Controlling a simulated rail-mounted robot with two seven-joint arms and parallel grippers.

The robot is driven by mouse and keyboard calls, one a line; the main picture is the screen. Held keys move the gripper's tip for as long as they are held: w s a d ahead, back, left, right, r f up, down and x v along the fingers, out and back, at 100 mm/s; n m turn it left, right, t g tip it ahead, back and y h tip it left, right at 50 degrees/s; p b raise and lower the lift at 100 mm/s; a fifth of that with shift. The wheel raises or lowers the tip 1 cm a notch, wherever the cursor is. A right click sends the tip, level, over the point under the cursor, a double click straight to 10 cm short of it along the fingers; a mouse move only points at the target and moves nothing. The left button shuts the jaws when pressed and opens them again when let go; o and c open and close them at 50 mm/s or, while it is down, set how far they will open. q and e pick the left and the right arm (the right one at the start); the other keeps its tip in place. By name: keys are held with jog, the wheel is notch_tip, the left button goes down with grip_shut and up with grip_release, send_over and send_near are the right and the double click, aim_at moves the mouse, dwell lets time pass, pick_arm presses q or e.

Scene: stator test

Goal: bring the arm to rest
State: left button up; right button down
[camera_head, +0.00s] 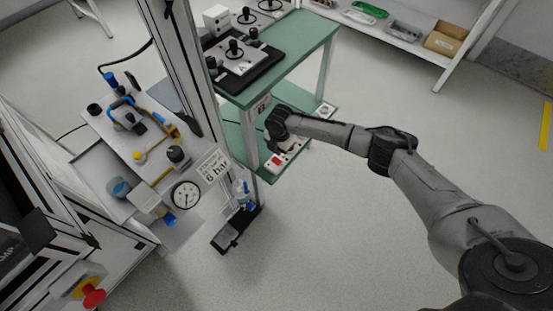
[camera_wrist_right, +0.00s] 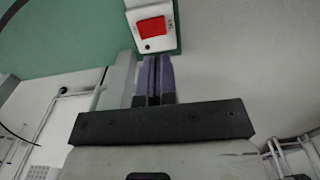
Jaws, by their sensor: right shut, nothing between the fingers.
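My right arm reaches in from the lower right in the head view, its dark wrist beside the green table. My right gripper (camera_wrist_right: 154,62) shows in the right wrist view with its two dark purple fingers closed together and nothing between them. A white box with a red switch (camera_wrist_right: 152,29) lies just beyond the fingertips in that view; I cannot tell whether they touch. The same box seems to show in the head view (camera_head: 277,160) on the low green shelf below the wrist. My left gripper is in neither view.
The green table (camera_head: 292,62) carries a plate with black knobs (camera_head: 238,58). A test bench with a pressure gauge (camera_head: 186,195) and a red emergency button (camera_head: 93,296) stands at left. A white rack (camera_head: 400,40) with trays is at the back. The floor at centre bottom is free.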

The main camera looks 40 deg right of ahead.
jog(key=shift+a, duration=0.1)
jog(key=s+a+r+m+y+p, duration=0.1)
jog(key=s+a+p, duration=0.3)
jog(key=s+a, duration=0.3)
jog(key=s+a+r+m+y+p, duration=0.15)
jog(key=s+a+p, duration=0.3)
jog(key=a, duration=0.45)
jog(key=s+a+r+m+t+p, duration=0.2)
jog(key=s+a+r+m+p, duration=0.25)
jog(key=s+r, duration=0.4)
jog(key=s+d+r+m+t+h+p, duration=0.1)
jog(key=s+d+r+m+p, duration=0.35)
jog(key=s+r+m, duration=0.35)
jog(key=s+d+r+m+t+h+p, duration=0.1)
jog(key=s+d+r+m+p, duration=0.25)
jog(key=s+r+p, duration=0.45)
notch_tip(320, 180, up, 37)
jog(key=w+p, duration=0.1)
jog(key=p, duration=3.3)
jog(key=shift+w+a, duration=0.25)
jog(key=shift+a, duration=0.05)
jog(key=shift+r, duration=0.1)
